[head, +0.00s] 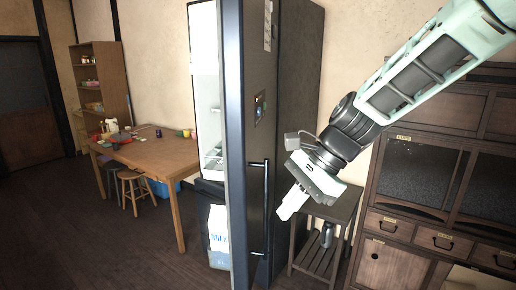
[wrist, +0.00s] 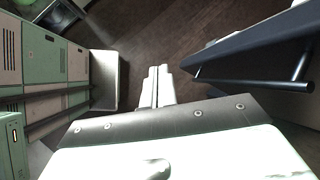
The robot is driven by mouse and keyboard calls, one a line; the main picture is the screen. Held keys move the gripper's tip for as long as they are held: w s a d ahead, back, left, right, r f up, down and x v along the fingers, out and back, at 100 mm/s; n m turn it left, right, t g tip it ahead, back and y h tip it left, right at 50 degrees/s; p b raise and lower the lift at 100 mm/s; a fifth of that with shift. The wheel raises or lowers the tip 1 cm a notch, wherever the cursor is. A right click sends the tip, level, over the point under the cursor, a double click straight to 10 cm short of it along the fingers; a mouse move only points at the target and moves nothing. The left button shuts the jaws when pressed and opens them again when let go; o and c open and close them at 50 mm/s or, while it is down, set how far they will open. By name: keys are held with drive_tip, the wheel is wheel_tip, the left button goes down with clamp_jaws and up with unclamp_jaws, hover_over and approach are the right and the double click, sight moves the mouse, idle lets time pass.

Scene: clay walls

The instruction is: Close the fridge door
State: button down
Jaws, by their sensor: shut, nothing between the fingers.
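The fridge door (head: 258,140) is dark, with a long vertical handle (head: 257,205) low on its face. It stands open in the head view, and the lit white fridge interior (head: 206,95) shows to its left. My gripper (head: 284,212) is shut and empty, just right of the door handle and pointing down. In the wrist view my gripper (wrist: 158,72) has its fingers together. The door (wrist: 255,45) with its bar handle (wrist: 260,83) is to the right there, apart from the fingers. The door's hinge is not clear to see.
A small dark side table (head: 325,210) stands right of the fridge, below my arm. A wooden cabinet (head: 425,215) with drawers fills the right side. A wooden table (head: 155,152) with stools (head: 130,187) is at the left. Dark floor (head: 110,250) is open at front left.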

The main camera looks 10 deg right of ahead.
drive_tip(key=w+d+r+m+t+y+p, duration=0.2)
drive_tip(key=w+d+r+m, duration=0.45)
drive_tip(key=w+m, duration=0.2)
drive_tip(key=p, duration=0.4)
approach(246, 187)
drive_tip(key=shift+t, duration=0.4)
drive_tip(key=a+f, duration=0.3)
drive_tip(key=shift+w+f, duration=0.1)
drive_tip(key=shift+f, duration=0.2)
drive_tip(key=shift+w+a+f, duration=0.15)
drive_tip(key=shift+w+a, duration=0.15)
drive_tip(key=shift+a, duration=0.2)
